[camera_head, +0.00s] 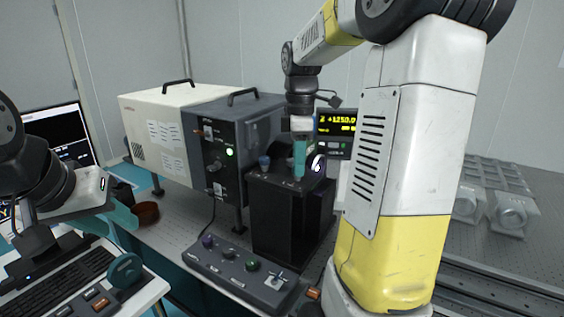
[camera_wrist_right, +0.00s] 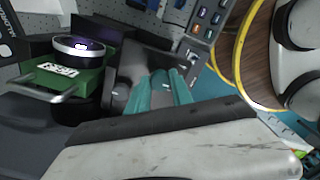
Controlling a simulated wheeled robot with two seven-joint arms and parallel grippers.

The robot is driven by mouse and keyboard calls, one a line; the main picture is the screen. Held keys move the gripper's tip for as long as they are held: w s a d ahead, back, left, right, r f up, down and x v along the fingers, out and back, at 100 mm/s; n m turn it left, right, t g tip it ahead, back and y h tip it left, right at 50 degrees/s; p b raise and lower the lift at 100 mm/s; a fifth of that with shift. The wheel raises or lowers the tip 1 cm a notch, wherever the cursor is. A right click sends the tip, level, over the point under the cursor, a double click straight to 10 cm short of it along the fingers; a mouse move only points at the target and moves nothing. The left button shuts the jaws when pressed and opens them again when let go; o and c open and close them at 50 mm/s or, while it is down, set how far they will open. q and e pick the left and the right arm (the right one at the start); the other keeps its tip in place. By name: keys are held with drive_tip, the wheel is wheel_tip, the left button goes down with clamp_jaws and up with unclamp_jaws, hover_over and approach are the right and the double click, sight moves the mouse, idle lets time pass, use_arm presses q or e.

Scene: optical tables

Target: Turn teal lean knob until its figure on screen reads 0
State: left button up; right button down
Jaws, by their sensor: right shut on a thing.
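My right gripper (camera_head: 299,165) reaches down over the black box (camera_head: 272,215), its teal fingers shut on a small knob on top. The fingers hide most of that knob, so its colour is not clear. In the right wrist view the fingers (camera_wrist_right: 161,90) close together over a dark plate. A small screen (camera_head: 337,122) behind shows yellow figures, the large one looking like +1250.0; a smaller line below is too small to read. My left gripper (camera_head: 110,215) is at the far left above the keyboard, away from the box; its opening is unclear.
A knob panel (camera_head: 240,266) lies in front. A white-and-grey instrument (camera_head: 163,128) stands behind left.

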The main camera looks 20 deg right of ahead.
drive_tip(key=m, duration=1.3)
drive_tip(key=shift+r, duration=0.1)
drive_tip(key=m, duration=0.4)
drive_tip(key=shift+a, duration=0.1)
idle(0.3)
drive_tip(key=c, duration=1.1)
unclamp_jaws()
